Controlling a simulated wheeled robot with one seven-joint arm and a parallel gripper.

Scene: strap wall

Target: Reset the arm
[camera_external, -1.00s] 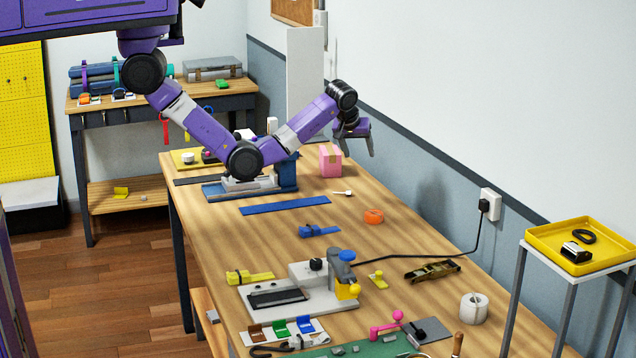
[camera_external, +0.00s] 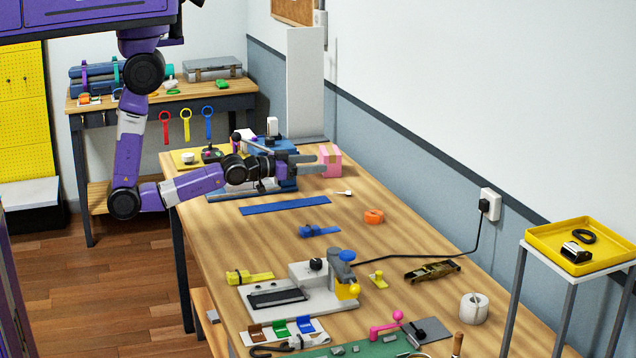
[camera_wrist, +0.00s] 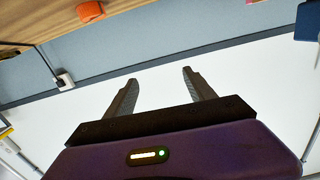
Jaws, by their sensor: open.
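My gripper (camera_external: 306,164) is at the far part of the workbench (camera_external: 228,237), above its surface and pointing right toward the wall. Its two fingers are apart with nothing between them; they also show spread in the wrist view (camera_wrist: 157,82). The pink box (camera_external: 331,160) is close to the fingertips in the external view; I cannot tell whether they touch. My arm hangs down from the upper left, bends low beside the bench's left edge, and reaches level across the bench. The blue and grey device (camera_external: 284,147) is partly hidden behind my wrist.
A blue strap (camera_external: 285,205) lies in front of my forearm. An orange roll (camera_external: 373,216) and a grey clamp device (camera_external: 310,282) stand nearer. A white upright panel (camera_external: 305,85) stands behind. A black cable runs to the wall socket (camera_external: 490,204). Floor left of the bench is clear.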

